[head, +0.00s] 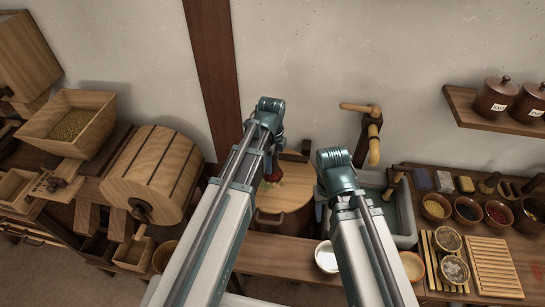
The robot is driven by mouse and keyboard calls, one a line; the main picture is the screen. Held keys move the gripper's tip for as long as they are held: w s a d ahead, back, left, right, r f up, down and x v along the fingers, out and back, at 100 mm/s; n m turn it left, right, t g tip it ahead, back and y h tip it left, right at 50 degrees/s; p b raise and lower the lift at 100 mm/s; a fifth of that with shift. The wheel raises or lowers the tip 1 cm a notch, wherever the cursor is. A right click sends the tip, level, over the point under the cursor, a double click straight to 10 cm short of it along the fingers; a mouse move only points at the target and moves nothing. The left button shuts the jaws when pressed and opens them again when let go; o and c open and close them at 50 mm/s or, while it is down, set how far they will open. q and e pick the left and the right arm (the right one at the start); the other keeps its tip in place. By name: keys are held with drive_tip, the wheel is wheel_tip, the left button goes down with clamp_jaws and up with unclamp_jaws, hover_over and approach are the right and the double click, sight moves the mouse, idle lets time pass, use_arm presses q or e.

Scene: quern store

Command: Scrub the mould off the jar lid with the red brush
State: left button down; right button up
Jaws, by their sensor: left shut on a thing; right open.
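The big round wooden jar lid (292,200) lies behind my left arm, beside the sink. A small greenish patch (276,183), perhaps the mould, shows on it near my arm. The red brush (269,168) shows only as a small red piece above the lid, partly covered by my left arm. My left gripper (272,158) is shut on it; its fingertips are mostly hidden. I cannot tell whether the bristles touch the lid. My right arm reaches in front of the sink, and its gripper is hidden behind the arm.
A grey sink (405,212) with a wooden tap (373,135) stands right of the lid. Small bowls (437,207) and a slatted rack (494,268) fill the right counter. A white bowl (327,257) sits at the front. A wooden drum (150,172) stands left.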

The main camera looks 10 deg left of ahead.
use_arm(q)
drive_tip(key=shift+s+r, duration=0.1)
drive_tip(key=shift+s, duration=0.05)
wheel_tip(320, 180, down, 5)
drive_tip(key=b, duration=0.5)
drive_tip(key=shift+d, duration=0.1)
